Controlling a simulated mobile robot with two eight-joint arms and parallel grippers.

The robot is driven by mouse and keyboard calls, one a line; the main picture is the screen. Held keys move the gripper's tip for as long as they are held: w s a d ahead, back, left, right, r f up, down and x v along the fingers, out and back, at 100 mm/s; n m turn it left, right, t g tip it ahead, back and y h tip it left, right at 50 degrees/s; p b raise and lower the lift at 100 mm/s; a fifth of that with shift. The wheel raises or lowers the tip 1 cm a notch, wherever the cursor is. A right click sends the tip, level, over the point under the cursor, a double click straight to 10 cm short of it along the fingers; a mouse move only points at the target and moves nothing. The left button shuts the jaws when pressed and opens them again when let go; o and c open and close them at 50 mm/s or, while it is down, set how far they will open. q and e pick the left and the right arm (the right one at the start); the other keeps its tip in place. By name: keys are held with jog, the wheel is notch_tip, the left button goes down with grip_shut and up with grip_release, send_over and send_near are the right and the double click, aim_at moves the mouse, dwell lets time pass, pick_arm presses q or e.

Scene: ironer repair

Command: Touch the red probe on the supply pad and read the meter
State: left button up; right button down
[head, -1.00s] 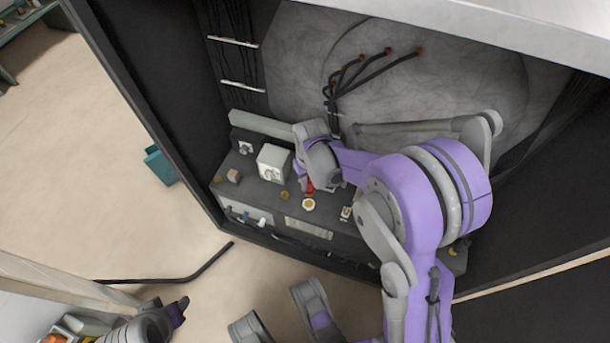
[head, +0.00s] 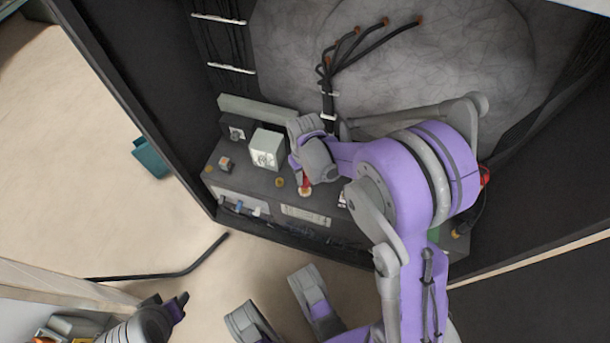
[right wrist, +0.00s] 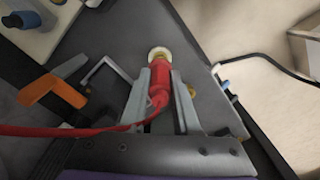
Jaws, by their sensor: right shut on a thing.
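The red probe (right wrist: 160,82) is held between the fingers of my right gripper (right wrist: 160,92), with its red lead trailing left in the right wrist view. Its front end is at a round pale-gold pad (right wrist: 158,53) and appears to touch it; the exact contact is hard to see. In the head view the probe (head: 305,180) points down at this pad (head: 305,191), below my right gripper (head: 308,170). A pale box with a dial-like face (head: 264,150), possibly the meter, stands left of it; its reading is not legible. My left gripper (head: 176,307) is at lower left, its fingers unclear.
The dark shelf carries other gold pads (head: 280,182) and a small orange-topped block (head: 225,163). An orange part (right wrist: 50,95) is left of my fingers in the right wrist view. Black cables (head: 350,55) rise behind. Dark cabinet walls (head: 120,90) enclose the left side.

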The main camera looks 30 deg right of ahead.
jog(key=shift+f+b, duration=0.3)
jog(key=shift+f, duration=0.1)
dwell(0.8)
jog(key=shift+r+p, duration=2.75)
jog(key=shift+r, duration=1.3)
